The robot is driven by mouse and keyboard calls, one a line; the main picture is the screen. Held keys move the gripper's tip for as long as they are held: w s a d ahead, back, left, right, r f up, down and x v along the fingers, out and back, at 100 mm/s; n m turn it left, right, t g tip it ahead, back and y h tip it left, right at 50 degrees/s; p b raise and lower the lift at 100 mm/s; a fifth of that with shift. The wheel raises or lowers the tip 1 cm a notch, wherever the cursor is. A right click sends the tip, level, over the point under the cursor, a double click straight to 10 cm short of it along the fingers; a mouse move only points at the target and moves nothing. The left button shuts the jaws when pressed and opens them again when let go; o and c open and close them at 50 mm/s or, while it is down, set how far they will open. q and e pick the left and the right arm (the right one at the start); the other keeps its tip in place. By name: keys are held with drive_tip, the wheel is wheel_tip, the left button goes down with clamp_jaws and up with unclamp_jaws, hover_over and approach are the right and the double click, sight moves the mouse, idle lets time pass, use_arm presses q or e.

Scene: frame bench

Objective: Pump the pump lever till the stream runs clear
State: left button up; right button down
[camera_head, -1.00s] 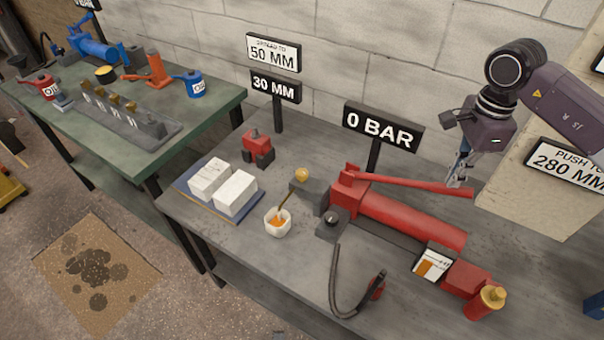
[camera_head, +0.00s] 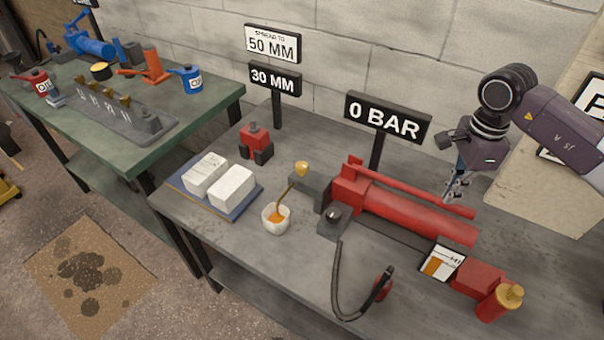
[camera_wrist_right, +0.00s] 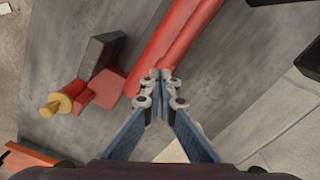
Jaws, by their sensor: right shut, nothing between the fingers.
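The red pump (camera_head: 410,215) lies on the grey bench. Its red pump lever (camera_head: 415,192) is low, close along the top of the cylinder. My right gripper (camera_head: 452,196) is shut and empty, its tips at the lever near its free end; the wrist view shows the closed tips (camera_wrist_right: 160,76) over the red bar (camera_wrist_right: 185,30). I cannot tell whether they touch. An amber stream (camera_head: 287,191) runs from a gold outlet (camera_head: 302,168) into a white cup (camera_head: 275,219) holding orange fluid. The left gripper is not in view.
A "0 BAR" sign (camera_head: 387,118) stands behind the pump. A black hose (camera_head: 338,290) and a red bottle with a gold cap (camera_head: 499,302) are at the front. White blocks (camera_head: 231,187) lie left of the cup. A beige board (camera_head: 540,190) stands at right.

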wheel_tip(320, 180, up, 8)
drive_tip(key=p, duration=0.6)
drive_tip(key=shift+r, duration=0.3)
wheel_tip(320, 180, up, 5)
drive_tip(key=p, duration=0.3)
idle(0.4)
idle(0.6)
